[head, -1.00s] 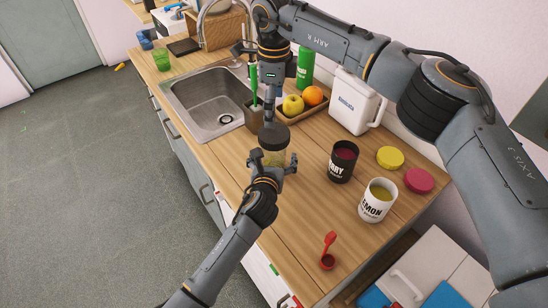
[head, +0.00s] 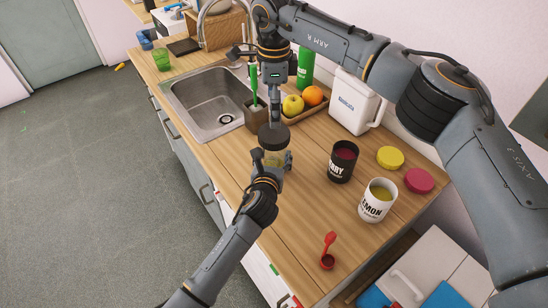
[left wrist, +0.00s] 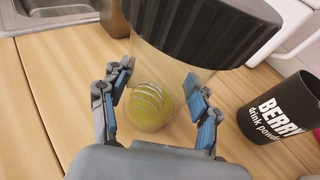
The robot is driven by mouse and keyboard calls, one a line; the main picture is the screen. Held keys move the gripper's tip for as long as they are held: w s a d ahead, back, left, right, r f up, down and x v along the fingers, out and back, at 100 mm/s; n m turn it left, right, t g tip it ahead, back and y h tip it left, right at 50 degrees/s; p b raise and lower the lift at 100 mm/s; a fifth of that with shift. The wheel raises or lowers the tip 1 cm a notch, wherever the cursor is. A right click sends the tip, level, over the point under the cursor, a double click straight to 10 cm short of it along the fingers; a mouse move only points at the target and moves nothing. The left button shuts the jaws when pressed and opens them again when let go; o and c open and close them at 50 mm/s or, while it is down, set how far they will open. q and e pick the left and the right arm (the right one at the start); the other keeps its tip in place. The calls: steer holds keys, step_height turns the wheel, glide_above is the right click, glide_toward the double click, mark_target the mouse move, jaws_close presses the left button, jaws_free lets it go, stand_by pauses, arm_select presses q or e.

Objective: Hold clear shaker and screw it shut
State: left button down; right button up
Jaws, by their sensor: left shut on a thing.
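The clear shaker (head: 275,160) stands on the wooden counter with its black lid (head: 273,137) on top. In the left wrist view the clear shaker (left wrist: 165,75) has a wire ball and yellowish contents inside, under the ribbed black lid (left wrist: 205,25). I cannot tell whether the lid is tight. My left gripper (head: 270,172) is shut on the shaker's body, with a finger on each side in the left wrist view (left wrist: 160,95). My right gripper (head: 274,118) points down from above, over the lid. I cannot tell whether its fingers are open or whether it touches the lid.
A black berry tub (head: 342,162) and a white lemon tub (head: 377,201) stand to the right, with yellow (head: 390,158) and pink (head: 419,180) lids. A red scoop (head: 328,251) lies in front. The sink (head: 207,100) and a fruit tray (head: 307,111) are behind.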

mark_target(274, 133)
steer(key=n, duration=1.1)
steer(key=shift+f, duration=4.05)
